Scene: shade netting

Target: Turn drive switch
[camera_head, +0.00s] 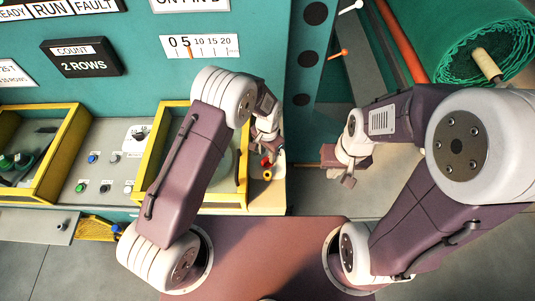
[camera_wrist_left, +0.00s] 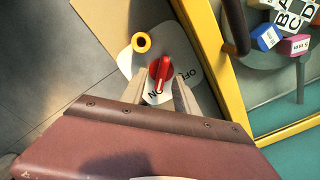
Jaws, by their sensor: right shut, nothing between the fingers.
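The drive switch (camera_wrist_left: 161,73) is a red rotary knob on a white plate (camera_wrist_left: 188,92) lettered OFF and ON. In the left wrist view, its white-striped handle runs down toward the ON lettering. My left gripper (camera_wrist_left: 158,80) is open, with one finger on each side of the knob; I cannot tell whether either touches it. In the head view, my left gripper (camera_head: 266,145) is just above the red switch (camera_head: 265,161), which it partly hides. My right gripper (camera_head: 345,177) is shut and empty, off to the right of the console.
A yellow ring (camera_wrist_left: 141,42) sits beside the switch. A yellow-framed window (camera_wrist_left: 224,60) borders the plate, with lettered blocks (camera_wrist_left: 291,18) behind it. A button panel (camera_head: 105,160) lies left. A green netting roll (camera_head: 475,45) and orange-tipped lever (camera_head: 344,53) are right.

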